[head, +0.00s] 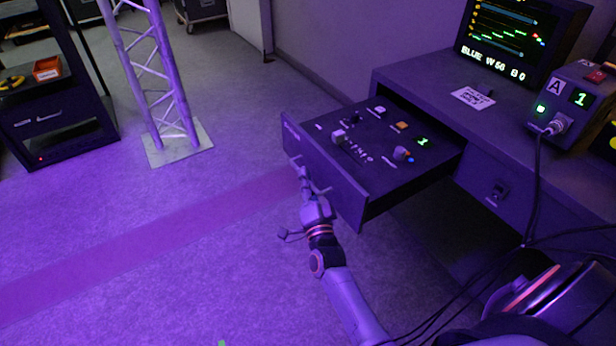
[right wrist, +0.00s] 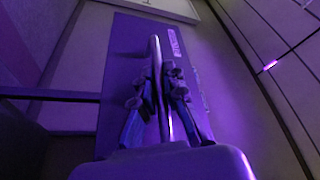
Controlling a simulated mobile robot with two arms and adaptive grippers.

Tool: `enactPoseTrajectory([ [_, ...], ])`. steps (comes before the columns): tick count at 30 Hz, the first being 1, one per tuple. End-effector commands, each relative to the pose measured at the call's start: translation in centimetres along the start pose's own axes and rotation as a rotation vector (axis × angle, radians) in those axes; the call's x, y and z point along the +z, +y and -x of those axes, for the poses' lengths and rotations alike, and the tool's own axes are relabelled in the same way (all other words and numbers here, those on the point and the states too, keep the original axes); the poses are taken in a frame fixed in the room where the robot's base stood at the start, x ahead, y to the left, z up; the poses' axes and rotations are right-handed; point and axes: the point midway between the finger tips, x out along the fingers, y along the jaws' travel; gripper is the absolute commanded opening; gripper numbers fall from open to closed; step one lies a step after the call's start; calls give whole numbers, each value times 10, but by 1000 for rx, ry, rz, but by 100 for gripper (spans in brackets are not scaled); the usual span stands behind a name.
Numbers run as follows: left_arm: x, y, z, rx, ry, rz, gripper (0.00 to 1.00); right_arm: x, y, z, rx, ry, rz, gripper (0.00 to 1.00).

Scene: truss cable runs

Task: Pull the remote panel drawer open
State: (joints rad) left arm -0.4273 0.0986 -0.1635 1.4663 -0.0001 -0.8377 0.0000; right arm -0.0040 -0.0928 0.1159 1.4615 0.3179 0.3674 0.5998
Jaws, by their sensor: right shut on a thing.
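The remote panel drawer (head: 335,178) stands pulled out from the desk at the right in the head view. Its top panel carries several knobs, buttons and a small green digit display. A bar handle (head: 318,190) runs along its front face. My right gripper (head: 304,180) is at that handle. In the right wrist view the fingers (right wrist: 158,95) are closed around the bar handle (right wrist: 155,60), with the dark drawer front (right wrist: 120,75) behind. My left gripper is not in view.
The desk (head: 430,78) holds a monitor (head: 520,40) and a control box (head: 575,105) with a cable plugged in. Black cables cross the lower right. A truss tower (head: 150,70) and dark rack (head: 55,125) stand at left. The floor before the drawer is clear.

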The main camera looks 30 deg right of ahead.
Motion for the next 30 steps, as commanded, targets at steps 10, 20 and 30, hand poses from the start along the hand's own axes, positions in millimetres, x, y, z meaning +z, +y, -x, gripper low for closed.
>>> enactPoseTrajectory([
  [10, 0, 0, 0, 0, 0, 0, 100, 1, 1, 1, 3, -1, -1, 13],
  [20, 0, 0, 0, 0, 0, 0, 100, 0, 0, 0, 1, 1, -1, 34],
  [30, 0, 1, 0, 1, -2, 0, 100, 1, 1, 35, 4, -1, -1, 34],
])
